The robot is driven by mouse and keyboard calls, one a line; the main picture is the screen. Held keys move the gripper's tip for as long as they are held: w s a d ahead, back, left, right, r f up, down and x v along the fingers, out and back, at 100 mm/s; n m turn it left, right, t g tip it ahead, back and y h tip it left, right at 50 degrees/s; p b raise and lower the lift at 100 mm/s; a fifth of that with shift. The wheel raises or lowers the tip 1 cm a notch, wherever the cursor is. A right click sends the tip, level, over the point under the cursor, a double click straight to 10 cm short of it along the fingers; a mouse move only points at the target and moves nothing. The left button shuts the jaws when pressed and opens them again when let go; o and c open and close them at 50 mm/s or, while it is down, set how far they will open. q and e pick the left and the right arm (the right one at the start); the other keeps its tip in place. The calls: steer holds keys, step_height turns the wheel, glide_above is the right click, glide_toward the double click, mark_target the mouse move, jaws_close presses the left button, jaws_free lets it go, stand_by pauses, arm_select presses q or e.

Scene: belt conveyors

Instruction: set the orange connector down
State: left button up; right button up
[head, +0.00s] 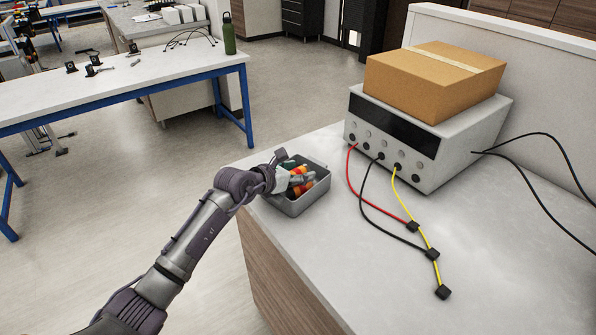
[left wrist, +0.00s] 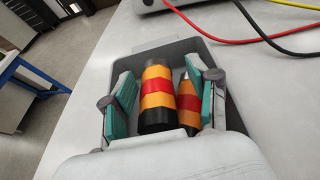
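A grey bin (head: 297,206) stands on the near left corner of the white bench, with orange connectors (head: 303,187) in it. In the left wrist view, a larger orange connector (left wrist: 157,97) with a red band and black end lies in the bin (left wrist: 236,105). A slimmer orange and red connector (left wrist: 188,105) lies to its right. My left gripper (head: 290,178) reaches down into the bin. Its teal-padded fingers (left wrist: 163,75) stand apart on either side of both connectors, with a gap visible beside the larger one. My right gripper is out of view.
A grey instrument (head: 420,150) with a cardboard box (head: 435,78) on top stands behind the bin. Red, black and yellow leads (head: 405,190) run from it across the bench. The bench's front right is clear. A blue-framed table (head: 120,85) stands at the left.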

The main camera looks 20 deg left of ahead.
arm_select(q)
steer(key=shift+r, duration=0.1)
steer(key=shift+r+p, duration=0.3)
steer(key=shift+r, duration=0.05)
steer(key=shift+s+a, duration=0.15)
steer(key=shift+s, duration=0.15)
steer(key=b+v, duration=0.2)
steer(key=v, duration=0.9)
steer(key=shift+r+b, duration=0.2)
steer(key=shift+b, duration=0.15)
